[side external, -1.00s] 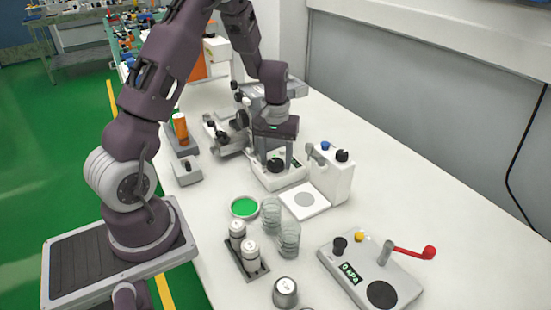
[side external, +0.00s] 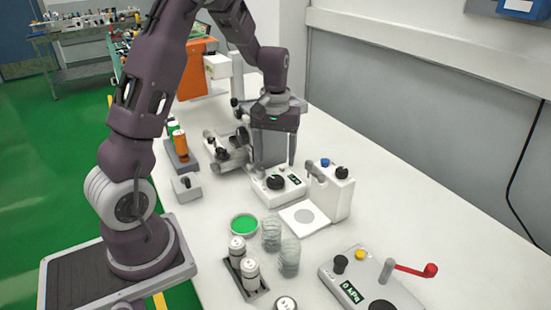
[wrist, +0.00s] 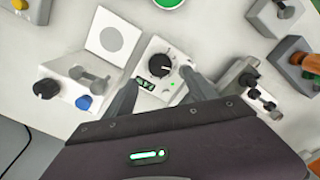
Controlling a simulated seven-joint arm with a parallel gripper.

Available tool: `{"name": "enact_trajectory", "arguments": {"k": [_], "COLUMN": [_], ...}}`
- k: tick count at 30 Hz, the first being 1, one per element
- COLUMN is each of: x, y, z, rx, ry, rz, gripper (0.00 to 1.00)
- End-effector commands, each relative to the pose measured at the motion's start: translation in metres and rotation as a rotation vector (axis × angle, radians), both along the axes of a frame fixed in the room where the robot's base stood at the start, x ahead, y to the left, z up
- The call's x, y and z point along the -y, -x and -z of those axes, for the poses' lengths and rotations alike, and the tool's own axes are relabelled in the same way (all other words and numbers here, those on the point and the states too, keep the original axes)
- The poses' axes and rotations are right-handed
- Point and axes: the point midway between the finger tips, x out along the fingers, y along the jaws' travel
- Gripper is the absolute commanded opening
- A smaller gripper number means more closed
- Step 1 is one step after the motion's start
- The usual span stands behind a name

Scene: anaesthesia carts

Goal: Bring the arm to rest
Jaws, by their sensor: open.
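My gripper (side external: 273,165) hangs pointing down above the far middle part of the white bench, with nothing between its fingers. In the wrist view my gripper (wrist: 160,90) has its two fingers spread apart. Beyond and between them lies a small white device with a black knob and a green display (wrist: 161,68). The same white device (side external: 279,186) sits below the gripper in the side view. The fingertips look close to it there, but I cannot tell the exact gap.
A white box with black and blue knobs (side external: 333,188) and a flat plate (side external: 304,219) stand close by. Clear dishes (side external: 289,258), a green dish (side external: 244,225) and a bottle rack (side external: 245,270) are nearer. A grey device with a red lever (side external: 370,285) is front right. The right rear bench is clear.

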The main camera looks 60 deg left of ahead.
Motion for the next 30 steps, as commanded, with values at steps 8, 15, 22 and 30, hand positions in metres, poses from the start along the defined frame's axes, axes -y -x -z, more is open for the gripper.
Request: {"name": "enact_trajectory", "arguments": {"k": [8,15,22,30], "x": [0.056,0.150,0.171,0.172], "y": [0.022,0.137,0.202,0.206], "z": [-0.076,-0.160,-0.161,-0.160], "rx": [0.125,0.354,0.456,0.462], "ry": [-0.011,-0.100,-0.185,-0.193], "rz": [0.171,0.573,0.759,0.772], "gripper": [0.65,0.65,0.65,0.65]}}
